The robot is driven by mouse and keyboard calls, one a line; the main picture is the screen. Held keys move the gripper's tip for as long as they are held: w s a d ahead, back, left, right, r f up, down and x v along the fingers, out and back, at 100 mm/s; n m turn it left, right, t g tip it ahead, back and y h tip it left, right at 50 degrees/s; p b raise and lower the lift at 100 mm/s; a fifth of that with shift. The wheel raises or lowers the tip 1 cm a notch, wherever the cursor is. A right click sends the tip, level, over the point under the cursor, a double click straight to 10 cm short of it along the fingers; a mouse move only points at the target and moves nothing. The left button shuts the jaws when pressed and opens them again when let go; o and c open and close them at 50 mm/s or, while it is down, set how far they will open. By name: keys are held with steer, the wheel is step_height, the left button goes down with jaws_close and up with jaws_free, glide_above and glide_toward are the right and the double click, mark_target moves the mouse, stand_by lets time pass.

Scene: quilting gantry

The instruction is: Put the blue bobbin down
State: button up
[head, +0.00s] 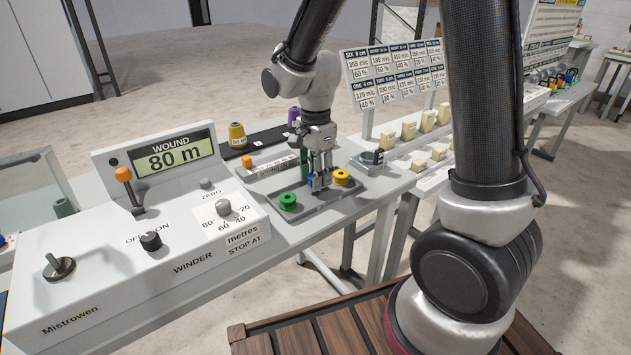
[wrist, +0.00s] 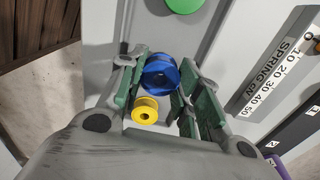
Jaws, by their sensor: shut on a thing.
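The blue bobbin (wrist: 161,73) is between the green-padded fingers of my gripper (wrist: 160,84) in the wrist view. In the head view my gripper (head: 320,184) points down over a shallow grey tray (head: 314,205), and a bit of blue shows between its fingertips. My gripper is shut on the blue bobbin. A green bobbin (head: 287,201) sits in the tray to the left, and a yellow bobbin (head: 341,177) to the right; the yellow one also shows in the wrist view (wrist: 145,109). I cannot tell whether the blue bobbin touches the tray floor.
The winder (head: 160,230), its display reading 80 m, stands left of the tray. A yellow cone (head: 237,135) and a purple cone (head: 294,117) stand behind. A grey clamp-like part (head: 371,158) and several pale blocks lie to the right, before a number board (head: 397,72).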

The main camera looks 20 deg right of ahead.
steer(key=shift+f, duration=1.15)
steer(key=shift+f, duration=0.1)
steer(key=o, duration=1.1)
steer(key=s+d+r+n+t, duration=0.1)
steer(key=s+d+r, duration=0.1)
steer(key=r, duration=0.6)
steer(key=s+d+r+n, duration=0.1)
steer(key=d+r+n, duration=0.1)
steer(key=r, duration=0.6)
steer(key=s+d+r+n+t, duration=0.1)
steer(key=s+d+n, duration=0.2)
steer(key=s, duration=0.2)
steer(key=s+d+r+n+t, duration=0.1)
steer(key=s+d+r+n, duration=0.1)
steer(key=s+d+n, duration=0.2)
steer(key=s+d+r+n+t, duration=0.1)
steer(key=s+d+n, duration=0.3)
steer(key=s, duration=0.3)
steer(key=shift+r, duration=0.15)
